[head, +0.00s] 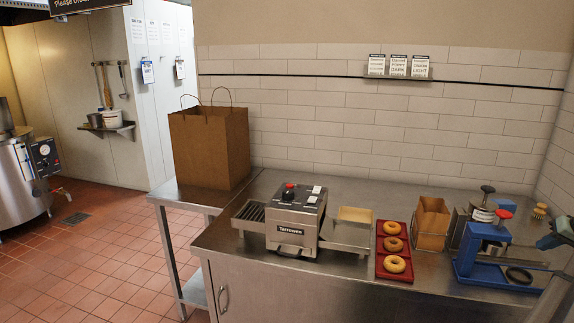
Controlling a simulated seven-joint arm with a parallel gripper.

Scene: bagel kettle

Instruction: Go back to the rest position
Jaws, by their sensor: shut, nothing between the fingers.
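My gripper (544,242) shows at the right edge, partly cut off by the frame. It appears dark and small, shut and empty, above the counter beside the blue press (484,255). Its fingers are hard to make out at this size. No held object shows.
The steel counter (340,188) carries a toaster (297,222), a red tray (379,268) with three bagels, a small open brown bag (432,222) in a wire holder and a black ring (519,276). A large paper bag (208,150) stands at the left. Walls close off the back and right.

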